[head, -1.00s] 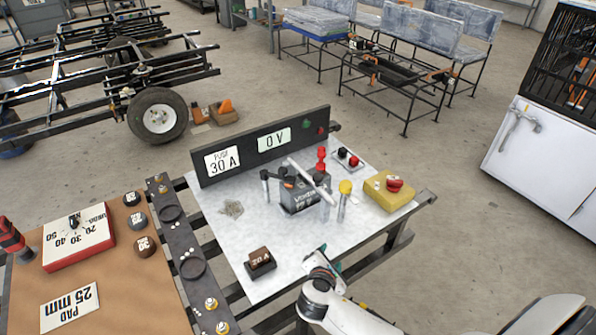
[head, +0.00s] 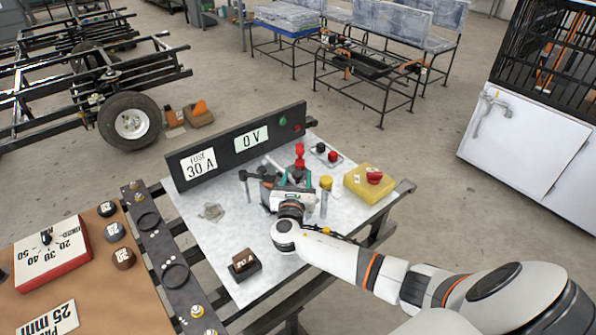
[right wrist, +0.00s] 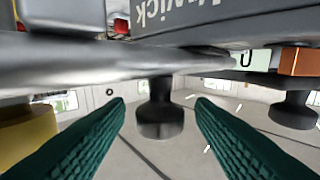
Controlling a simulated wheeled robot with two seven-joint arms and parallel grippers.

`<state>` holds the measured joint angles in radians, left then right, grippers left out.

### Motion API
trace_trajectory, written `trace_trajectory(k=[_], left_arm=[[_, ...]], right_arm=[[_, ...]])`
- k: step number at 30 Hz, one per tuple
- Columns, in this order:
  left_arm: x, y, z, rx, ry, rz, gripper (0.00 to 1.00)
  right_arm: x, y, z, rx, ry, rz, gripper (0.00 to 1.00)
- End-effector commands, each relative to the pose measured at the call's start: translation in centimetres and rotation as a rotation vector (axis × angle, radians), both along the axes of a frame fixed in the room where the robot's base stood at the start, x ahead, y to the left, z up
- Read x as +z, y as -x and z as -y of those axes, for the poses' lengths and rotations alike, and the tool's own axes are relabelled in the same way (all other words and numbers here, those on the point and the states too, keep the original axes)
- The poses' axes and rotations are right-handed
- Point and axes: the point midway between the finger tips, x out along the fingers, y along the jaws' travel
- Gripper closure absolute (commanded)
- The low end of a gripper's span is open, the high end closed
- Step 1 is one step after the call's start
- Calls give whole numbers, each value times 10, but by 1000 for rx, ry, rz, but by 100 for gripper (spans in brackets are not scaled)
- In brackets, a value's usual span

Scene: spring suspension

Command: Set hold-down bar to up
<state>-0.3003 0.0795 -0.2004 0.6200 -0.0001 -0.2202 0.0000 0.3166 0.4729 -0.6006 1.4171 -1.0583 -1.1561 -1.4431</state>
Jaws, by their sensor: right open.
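The pale hold-down bar (head: 275,164) runs over the battery (head: 266,196) on the metal bench; much of it is hidden behind my right gripper in the head view. In the right wrist view the grey bar (right wrist: 100,66) crosses close in front, with the battery's dark face and upside-down lettering behind it. My right gripper (head: 297,179) is at the battery, its teal fingers spread. In the right wrist view the open gripper (right wrist: 160,101) has a black knob (right wrist: 160,118) showing between its fingers; I cannot tell whether they touch it. My left gripper is not in view.
A yellow box (head: 369,182) with a red knob and a yellow-capped post (head: 325,184) stand right of the battery. A black panel (head: 236,143) stands behind it. A fuse block (head: 244,262) sits at the front left. Bare bench (head: 205,235) lies left of the battery.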

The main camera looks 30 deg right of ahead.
Motion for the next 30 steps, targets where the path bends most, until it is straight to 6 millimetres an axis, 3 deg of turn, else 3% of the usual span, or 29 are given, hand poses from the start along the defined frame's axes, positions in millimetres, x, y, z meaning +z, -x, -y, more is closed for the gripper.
trace_trajectory(k=[6, 17, 26, 30], left_arm=[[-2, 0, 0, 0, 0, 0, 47], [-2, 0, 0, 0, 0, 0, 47], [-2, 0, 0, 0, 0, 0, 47], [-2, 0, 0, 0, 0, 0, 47]], right_arm=[[0, -20, 17, 0, 0, 0, 51], [0, -25, 21, 1, -3, 0, 51], [0, -24, 21, 1, -3, 0, 96], [0, -24, 21, 1, -2, -1, 100]])
